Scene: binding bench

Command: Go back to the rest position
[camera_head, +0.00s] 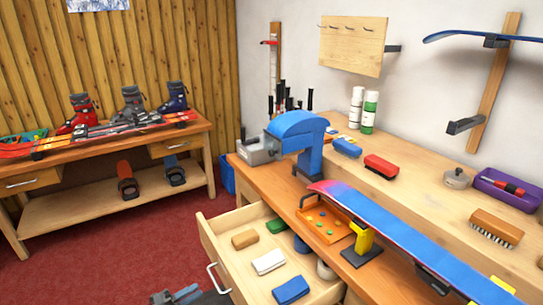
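My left gripper (174,296) shows at the bottom edge, mostly cut off by the frame. Its two grey fingertips stand apart with nothing seen between them. It is left of the metal handle (217,279) of the drawer and looks apart from it. The drawer (222,255) is pulled out from the bench and holds several coloured blocks, among them a white one (268,262) and a blue one (291,290). My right gripper is not in view.
On the workbench (283,183) are a blue vise-like machine (297,130), an orange tray (322,222) and a long blue ski or board (400,235) on supports. A side bench (110,143) with boots and skis stands at the left. The red floor (130,245) between is clear.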

